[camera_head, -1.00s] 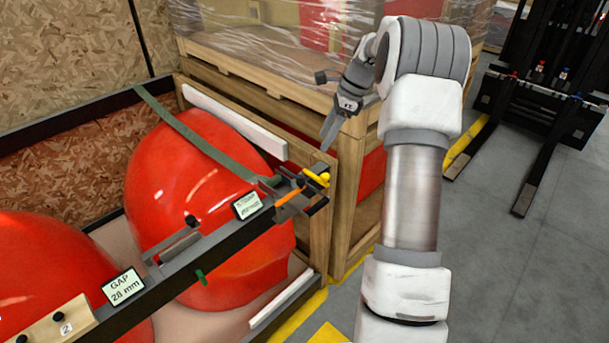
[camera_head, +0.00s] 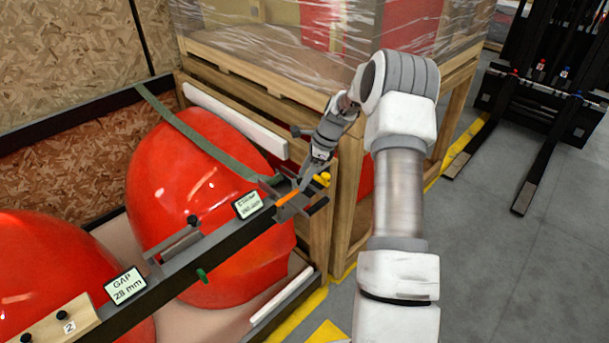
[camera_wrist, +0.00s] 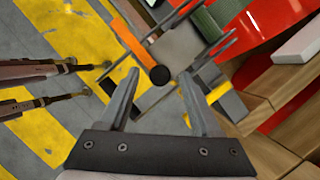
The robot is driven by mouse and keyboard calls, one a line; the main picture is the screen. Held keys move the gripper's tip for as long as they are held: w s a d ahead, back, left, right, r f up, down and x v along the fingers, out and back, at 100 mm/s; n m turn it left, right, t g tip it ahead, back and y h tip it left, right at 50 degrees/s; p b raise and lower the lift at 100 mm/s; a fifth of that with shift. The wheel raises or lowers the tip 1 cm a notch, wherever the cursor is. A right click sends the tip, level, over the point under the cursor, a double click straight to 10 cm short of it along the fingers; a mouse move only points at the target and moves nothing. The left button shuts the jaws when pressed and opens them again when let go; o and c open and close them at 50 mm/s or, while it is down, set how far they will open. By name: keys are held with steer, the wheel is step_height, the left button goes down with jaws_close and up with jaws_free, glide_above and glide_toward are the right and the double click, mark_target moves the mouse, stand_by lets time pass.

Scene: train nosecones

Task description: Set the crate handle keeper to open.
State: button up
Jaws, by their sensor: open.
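The latch fittings sit at the right end of the dark rail (camera_head: 228,232), at the crate corner. They include an orange bar (camera_head: 288,198), a yellow piece (camera_head: 322,179) and a grey plate with dark rods. I cannot tell which part is the keeper. In the wrist view the orange bar (camera_wrist: 131,42) lies left of the grey plate (camera_wrist: 180,50), with a round black knob (camera_wrist: 160,76) below it. My gripper (camera_wrist: 161,80) is open, and the knob shows between its fingertips. In the head view my gripper (camera_head: 303,182) is just above the fittings and hides part of them; contact is unclear.
Red nosecones (camera_head: 205,190) lie in the crate beside the rail, with a green strap (camera_head: 185,128) over one. A wooden crate wrapped in film (camera_head: 290,60) stands behind. A forklift (camera_head: 540,100) stands right. The floor (camera_head: 490,260) right of my arm is clear.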

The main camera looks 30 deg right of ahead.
steer(key=shift+c, duration=0.2)
jaws_close()
stand_by(1.1)
